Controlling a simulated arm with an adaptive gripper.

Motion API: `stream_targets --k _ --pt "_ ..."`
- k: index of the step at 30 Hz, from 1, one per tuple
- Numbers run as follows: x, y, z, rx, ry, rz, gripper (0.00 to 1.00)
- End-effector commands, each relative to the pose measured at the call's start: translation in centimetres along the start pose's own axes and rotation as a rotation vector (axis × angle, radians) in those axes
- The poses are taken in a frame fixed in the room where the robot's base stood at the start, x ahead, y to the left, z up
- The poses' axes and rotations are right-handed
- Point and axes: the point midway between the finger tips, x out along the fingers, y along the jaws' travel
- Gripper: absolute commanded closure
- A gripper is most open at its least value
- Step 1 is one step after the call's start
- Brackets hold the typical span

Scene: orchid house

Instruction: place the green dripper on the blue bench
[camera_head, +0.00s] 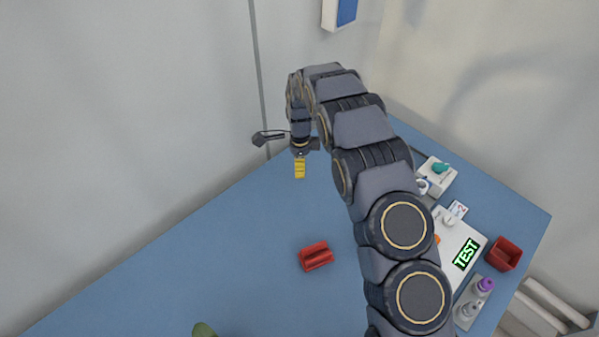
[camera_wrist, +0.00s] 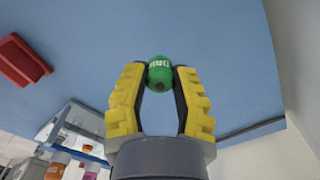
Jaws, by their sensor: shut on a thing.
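The green dripper (camera_wrist: 159,73) is a small rounded green piece with white lettering, held between the yellow fingertips of my gripper (camera_wrist: 160,80) in the wrist view. My gripper is shut on it. In the head view, my gripper (camera_head: 300,170) is over the far part of the blue bench (camera_head: 210,240), close to the wall, and the dripper cannot be made out there. The bench also fills much of the wrist view (camera_wrist: 235,60). I cannot tell whether the dripper touches the bench.
A red block-like item (camera_head: 316,256) lies mid-bench. At the right are a red box (camera_head: 503,253), a TEST sign (camera_head: 466,254), a white box (camera_head: 437,178) and a purple-capped bottle (camera_head: 484,287). A green thing (camera_head: 203,330) shows at the bottom edge. The left bench is clear.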

Motion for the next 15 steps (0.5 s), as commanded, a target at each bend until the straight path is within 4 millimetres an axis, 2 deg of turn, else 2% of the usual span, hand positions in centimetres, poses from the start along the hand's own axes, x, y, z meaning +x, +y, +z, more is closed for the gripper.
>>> stream_targets --k 6,12,15 --pt "0.8 -0.7 0.1 0.0 0.0 -0.001 0.94" --pt "3.6 -0.7 0.1 0.0 0.001 0.002 0.94" --pt "3.9 -0.7 0.1 0.0 0.0 -0.001 0.94"
